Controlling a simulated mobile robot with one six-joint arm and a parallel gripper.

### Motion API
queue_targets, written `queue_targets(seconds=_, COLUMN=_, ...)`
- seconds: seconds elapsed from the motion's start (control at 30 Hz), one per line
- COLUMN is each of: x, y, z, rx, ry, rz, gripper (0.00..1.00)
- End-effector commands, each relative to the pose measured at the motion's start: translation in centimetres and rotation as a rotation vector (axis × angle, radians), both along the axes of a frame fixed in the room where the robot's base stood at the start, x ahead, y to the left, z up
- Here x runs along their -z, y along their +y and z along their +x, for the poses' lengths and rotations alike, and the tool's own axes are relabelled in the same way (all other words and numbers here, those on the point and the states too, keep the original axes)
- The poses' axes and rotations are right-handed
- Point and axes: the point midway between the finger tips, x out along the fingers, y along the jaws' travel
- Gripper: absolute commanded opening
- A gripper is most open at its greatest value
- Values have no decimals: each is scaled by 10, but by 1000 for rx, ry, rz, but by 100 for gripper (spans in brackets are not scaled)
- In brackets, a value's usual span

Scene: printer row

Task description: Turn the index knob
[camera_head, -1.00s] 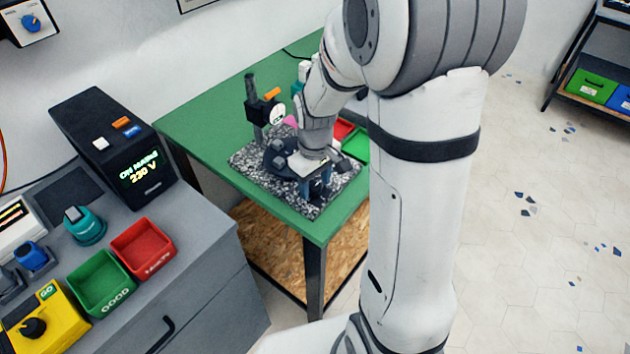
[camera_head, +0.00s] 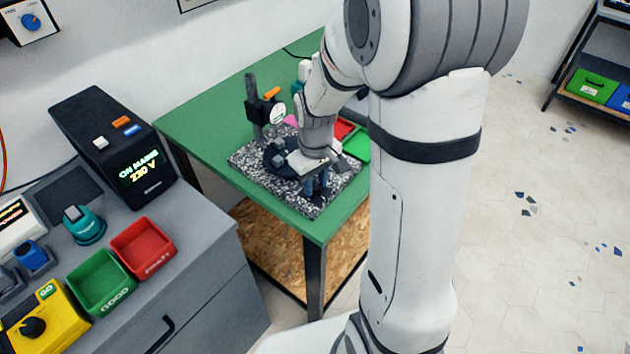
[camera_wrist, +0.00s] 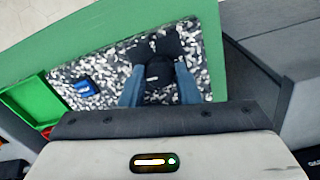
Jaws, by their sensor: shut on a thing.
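My gripper (camera_head: 317,184) points down at the front of a speckled plate on the green table. In the wrist view its two blue fingers (camera_wrist: 158,90) stand on either side of a dark round knob (camera_wrist: 158,73) and are shut on it. The knob seems to be part of a dark fixture; its marks cannot be read. In the head view my gripper and wrist hide the knob. A dark round fixture (camera_head: 280,160) shows just left of my wrist.
The speckled plate (camera_head: 243,158) carries a post with a dial gauge (camera_head: 278,113). Red and green bins stand behind my wrist. A blue block (camera_wrist: 86,88) lies on the plate in the wrist view. A grey cabinet (camera_head: 205,235) with bins stands to the left.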

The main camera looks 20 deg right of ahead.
Motion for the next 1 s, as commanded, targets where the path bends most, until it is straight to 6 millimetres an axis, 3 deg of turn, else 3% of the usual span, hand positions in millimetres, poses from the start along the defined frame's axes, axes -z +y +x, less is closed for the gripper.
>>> queue_targets(seconds=1.0, x=0, y=0, z=0, rx=918, ry=0, rz=0, gripper=6)
